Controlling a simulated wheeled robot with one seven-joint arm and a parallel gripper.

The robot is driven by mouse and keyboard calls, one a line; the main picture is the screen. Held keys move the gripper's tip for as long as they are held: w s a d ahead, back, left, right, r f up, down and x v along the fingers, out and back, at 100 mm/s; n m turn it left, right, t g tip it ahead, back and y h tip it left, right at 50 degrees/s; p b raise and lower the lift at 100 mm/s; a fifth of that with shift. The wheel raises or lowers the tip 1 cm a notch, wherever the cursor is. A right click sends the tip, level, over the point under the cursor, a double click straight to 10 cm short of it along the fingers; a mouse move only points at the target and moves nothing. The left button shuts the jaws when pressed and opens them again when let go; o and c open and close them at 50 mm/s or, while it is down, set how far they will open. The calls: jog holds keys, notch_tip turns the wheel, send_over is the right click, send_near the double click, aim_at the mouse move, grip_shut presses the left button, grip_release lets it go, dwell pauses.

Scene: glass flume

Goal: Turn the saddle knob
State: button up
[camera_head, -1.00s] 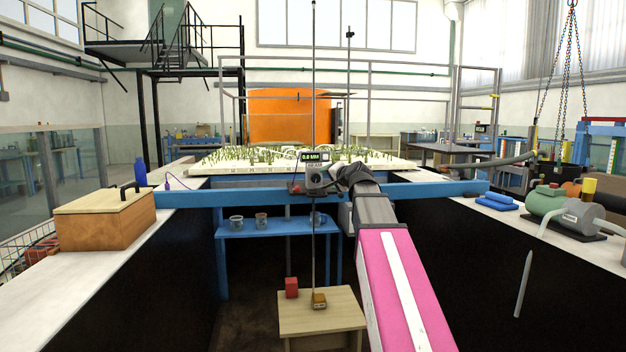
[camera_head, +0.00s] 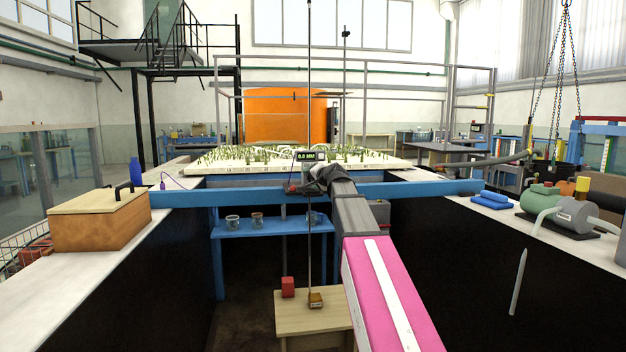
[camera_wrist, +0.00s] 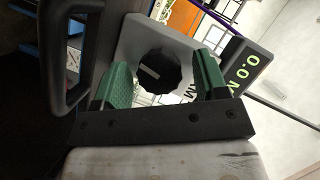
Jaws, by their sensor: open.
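The saddle knob (camera_wrist: 158,71) is black and many-sided with a pale mark on its face. It sits on a light grey saddle plate (camera_wrist: 130,45) in the wrist view. My gripper (camera_wrist: 165,82) is open, with one green finger on each side of the knob. I cannot tell whether the fingers touch it. In the head view my gripper (camera_head: 318,178) is at the saddle on the blue beam (camera_head: 230,196) and hides the knob. The display (camera_head: 308,156) above the saddle reads 0.0 MM; it also shows in the wrist view (camera_wrist: 244,66).
A thin vertical rod (camera_head: 309,90) passes through the saddle down to a small brass-coloured block (camera_head: 315,300) on a wooden table (camera_head: 300,322). A red block (camera_head: 288,287) is beside it. A wooden box (camera_head: 98,222) stands on the left ledge. A dark handle (camera_wrist: 65,55) is close to the gripper.

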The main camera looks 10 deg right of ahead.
jog(key=c, duration=0.9)
jog(key=shift+c, duration=0.2)
jog(key=shift+n, duration=0.3)
jog(key=n+h, duration=0.1)
jog(key=n, duration=0.1)
jog(key=shift+a+n+g+h, duration=0.1)
jog(key=shift+n+g+h, duration=0.2)
jog(key=shift+g+h, duration=0.1)
jog(key=n+h, duration=0.2)
jog(key=n, duration=0.1)
jog(key=shift+a+r, duration=0.1)
jog(key=n+h, duration=0.2)
jog(key=n, duration=0.1)
jog(key=shift+a+n+h, duration=0.1)
jog(key=shift+n+h, duration=1.1)
jog(key=shift+n, duration=0.4)
